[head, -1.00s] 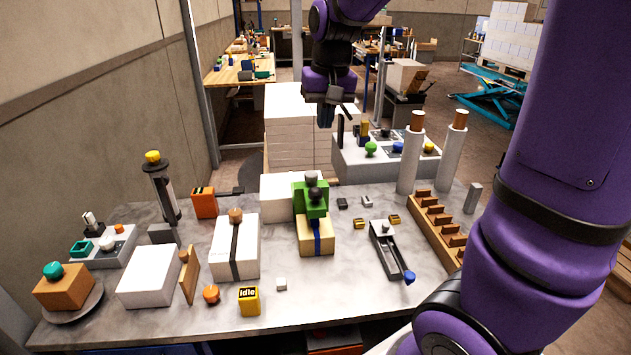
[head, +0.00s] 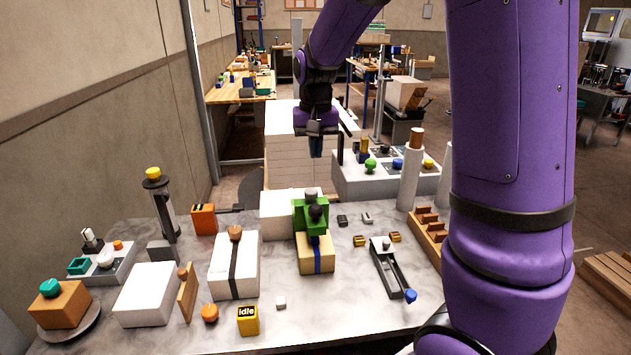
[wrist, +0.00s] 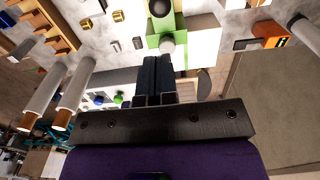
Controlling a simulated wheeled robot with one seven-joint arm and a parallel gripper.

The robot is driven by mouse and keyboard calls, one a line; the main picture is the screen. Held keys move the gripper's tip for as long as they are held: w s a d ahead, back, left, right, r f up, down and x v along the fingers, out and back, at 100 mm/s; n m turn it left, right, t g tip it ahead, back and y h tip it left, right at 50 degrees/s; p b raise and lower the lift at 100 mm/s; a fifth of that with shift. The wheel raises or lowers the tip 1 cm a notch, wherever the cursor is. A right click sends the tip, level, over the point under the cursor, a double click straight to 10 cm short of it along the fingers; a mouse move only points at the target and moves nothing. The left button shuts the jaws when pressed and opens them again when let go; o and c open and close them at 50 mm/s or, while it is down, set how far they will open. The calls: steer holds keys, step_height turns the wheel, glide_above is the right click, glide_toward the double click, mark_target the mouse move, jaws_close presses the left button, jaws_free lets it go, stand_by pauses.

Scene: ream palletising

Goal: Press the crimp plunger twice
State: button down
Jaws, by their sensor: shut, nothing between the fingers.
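A green crimp tool (head: 309,222) sits on a tan block with a blue strap (head: 316,256), mid-table. It carries a dark round knob (head: 316,212) at the front and a grey knob (head: 311,194) on top; I cannot tell for sure which is the plunger. In the wrist view, the green tool (wrist: 180,24) shows beyond my fingertips, with its black knob (wrist: 159,7) and grey knob (wrist: 167,43). My gripper (head: 316,154) hangs fingers down, shut and empty, above and behind the tool in the head view. The fingers (wrist: 157,62) appear apart from the tool.
A white strapped ream (head: 222,265) stands left of the tool, and a yellow "idle" block (head: 248,320) is near the front. A grey lever device (head: 388,270) lies right. A grey box with coloured knobs (head: 350,182) and pale posts (head: 410,175) stand behind right.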

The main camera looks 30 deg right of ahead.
mark_target(316, 206)
step_height(316, 206, down, 14)
steer(key=shift+r, duration=0.2)
stand_by(0.5)
steer(key=shift+s+f, duration=0.1)
steer(key=shift+f, duration=0.95)
step_height(316, 206, up, 14)
steer(key=shift+r, duration=0.1)
stand_by(0.7)
